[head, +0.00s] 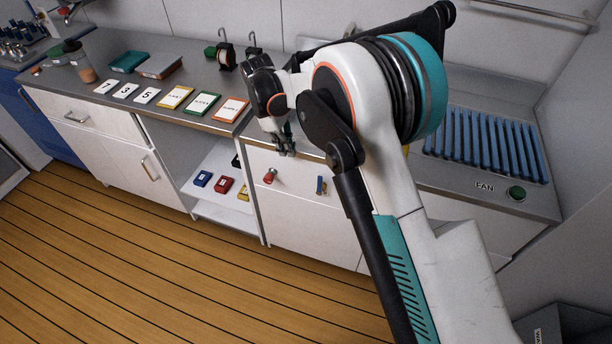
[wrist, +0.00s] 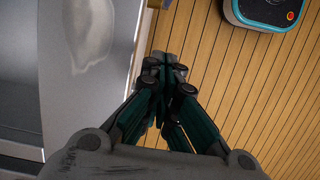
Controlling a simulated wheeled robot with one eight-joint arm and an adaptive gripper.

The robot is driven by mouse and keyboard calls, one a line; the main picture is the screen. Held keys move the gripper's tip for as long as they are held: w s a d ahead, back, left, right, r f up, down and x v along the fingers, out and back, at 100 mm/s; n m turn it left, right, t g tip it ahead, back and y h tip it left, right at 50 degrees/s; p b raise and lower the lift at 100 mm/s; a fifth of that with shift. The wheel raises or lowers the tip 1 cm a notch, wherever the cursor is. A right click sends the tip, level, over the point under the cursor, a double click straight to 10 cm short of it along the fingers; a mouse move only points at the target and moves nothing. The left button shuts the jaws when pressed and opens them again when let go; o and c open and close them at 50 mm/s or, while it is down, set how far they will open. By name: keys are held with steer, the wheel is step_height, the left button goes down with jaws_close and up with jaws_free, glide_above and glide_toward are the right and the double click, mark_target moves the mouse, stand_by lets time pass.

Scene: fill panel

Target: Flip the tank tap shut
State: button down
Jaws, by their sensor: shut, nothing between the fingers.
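On the white cabinet front in the head view are a red knob-like fitting (head: 270,176) and, right of it, a small blue lever-like fitting (head: 321,185). I cannot tell for certain which is the tank tap. My gripper (head: 286,151) is shut and empty, pointing down near the counter's front edge, above and slightly right of the red fitting in the picture. It looks apart from both fittings. The shut fingers also show in the wrist view (wrist: 165,68), over the floor beside a pale surface. Neither fitting is clear in the wrist view.
Numbered and coloured cards (head: 174,97) lie on the steel counter. Red, blue and yellow blocks (head: 223,185) sit on the open shelf. A blue-slatted rack (head: 484,143) and a green fan button (head: 516,193) are at right. The wooden floor (head: 150,260) is clear.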

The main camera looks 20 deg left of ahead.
mark_target(320, 186)
steer(key=b+x, duration=0.4)
steer(key=x, duration=0.6)
steer(key=shift+f, duration=0.25)
steer(key=d, duration=0.2)
steer(key=d+b, duration=0.1)
steer(key=d, duration=0.1)
steer(key=shift+s+r, duration=0.15)
steer(key=shift+r, duration=0.15)
steer(key=shift+d, duration=0.1)
